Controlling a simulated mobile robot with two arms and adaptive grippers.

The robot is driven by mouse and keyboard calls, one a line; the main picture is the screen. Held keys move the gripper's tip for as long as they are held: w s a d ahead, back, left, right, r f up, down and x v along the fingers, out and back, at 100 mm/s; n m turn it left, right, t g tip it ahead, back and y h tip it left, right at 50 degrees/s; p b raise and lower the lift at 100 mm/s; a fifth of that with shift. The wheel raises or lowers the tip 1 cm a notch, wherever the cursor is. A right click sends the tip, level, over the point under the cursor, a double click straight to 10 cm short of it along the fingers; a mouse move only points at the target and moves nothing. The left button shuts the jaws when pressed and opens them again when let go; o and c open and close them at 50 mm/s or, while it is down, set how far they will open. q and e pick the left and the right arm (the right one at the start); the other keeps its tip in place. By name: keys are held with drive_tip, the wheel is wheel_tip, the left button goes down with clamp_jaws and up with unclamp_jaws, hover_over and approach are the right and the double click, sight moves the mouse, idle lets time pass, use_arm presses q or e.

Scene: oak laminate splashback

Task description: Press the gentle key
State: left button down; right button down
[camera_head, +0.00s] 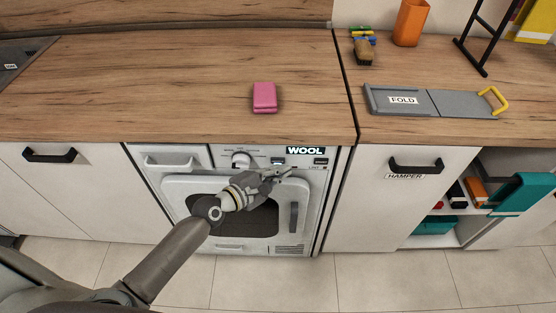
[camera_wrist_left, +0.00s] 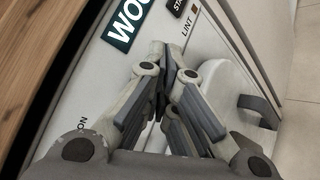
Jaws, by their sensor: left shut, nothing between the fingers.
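I cannot read which key is the gentle one. My left gripper (camera_head: 284,174) is shut and empty, just in front of the panel's lower edge. In the left wrist view its fingers (camera_wrist_left: 170,60) point at the panel below the WOOL sign (camera_wrist_left: 125,20), near the LINT label (camera_wrist_left: 187,28); they hide part of the panel. Contact cannot be told.
A pink block (camera_head: 264,97) lies on the wooden counter above the machine. A grey FOLD board (camera_head: 430,101) and an orange cup (camera_head: 410,22) are at right.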

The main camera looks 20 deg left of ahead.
use_arm(q)
drive_tip(key=s+d+p, duration=0.1)
drive_tip(key=s+p, duration=0.1)
drive_tip(key=s, duration=0.3)
drive_tip(key=shift+s+d, duration=0.35)
drive_tip(key=shift+s, duration=0.05)
